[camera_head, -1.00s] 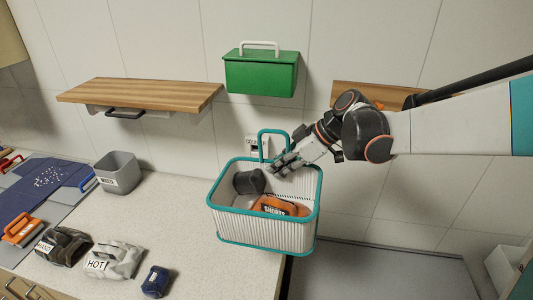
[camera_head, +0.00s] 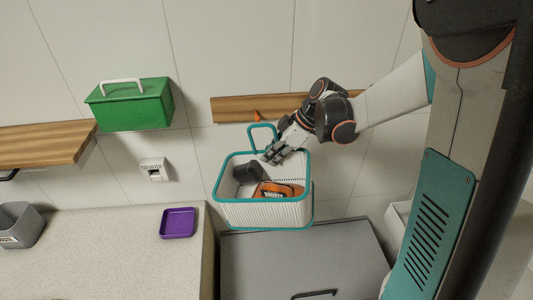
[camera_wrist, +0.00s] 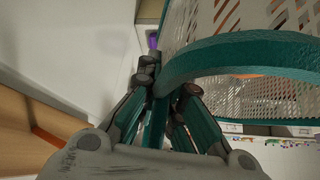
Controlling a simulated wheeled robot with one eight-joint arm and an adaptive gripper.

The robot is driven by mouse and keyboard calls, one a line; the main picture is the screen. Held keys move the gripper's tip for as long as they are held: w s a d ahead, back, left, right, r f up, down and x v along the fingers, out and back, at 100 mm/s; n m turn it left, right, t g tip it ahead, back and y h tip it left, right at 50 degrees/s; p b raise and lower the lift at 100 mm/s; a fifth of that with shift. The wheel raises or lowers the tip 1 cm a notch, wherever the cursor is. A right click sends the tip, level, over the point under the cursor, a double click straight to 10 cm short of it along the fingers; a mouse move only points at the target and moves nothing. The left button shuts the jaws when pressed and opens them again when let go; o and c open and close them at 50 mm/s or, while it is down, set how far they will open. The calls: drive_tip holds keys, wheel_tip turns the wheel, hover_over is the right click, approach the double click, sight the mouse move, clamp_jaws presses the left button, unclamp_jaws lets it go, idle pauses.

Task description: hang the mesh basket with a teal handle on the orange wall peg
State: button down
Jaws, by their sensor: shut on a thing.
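The white mesh basket (camera_head: 262,212) has a teal rim and a teal loop handle (camera_head: 251,132). A black thing (camera_head: 246,172) and an orange thing (camera_head: 270,190) lie in it. My gripper (camera_head: 270,156) is shut on the teal handle, which also shows between the fingers in the wrist view (camera_wrist: 155,125). The basket hangs roughly upright from it. The orange wall peg (camera_head: 257,115) sticks out of a wooden rail (camera_head: 230,110) on the wall, just above the handle in the head view; their depth gap is unclear. The peg looks orange at left in the wrist view (camera_wrist: 47,138).
A grey-topped unit (camera_head: 290,260) stands below the basket. A counter (camera_head: 110,255) with a purple tray (camera_head: 178,223) and grey bin (camera_head: 18,226) is at left. A green box (camera_head: 130,105), a wooden shelf (camera_head: 40,145) and an outlet (camera_head: 154,169) are on the wall.

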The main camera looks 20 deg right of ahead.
drive_tip(key=shift+w+d+f+b, duration=0.15)
drive_tip(key=shift+w+d+f, duration=0.2)
drive_tip(key=shift+w, duration=1.45)
drive_tip(key=shift+w+d+f+b, duration=0.1)
drive_tip(key=shift+w+d+f, duration=0.3)
drive_tip(key=shift+w, duration=1.45)
drive_tip(key=shift+w+d+f+b, duration=0.2)
drive_tip(key=shift+w+f, duration=0.3)
drive_tip(key=shift+w, duration=1.3)
drive_tip(key=c, duration=1.7)
unclamp_jaws()
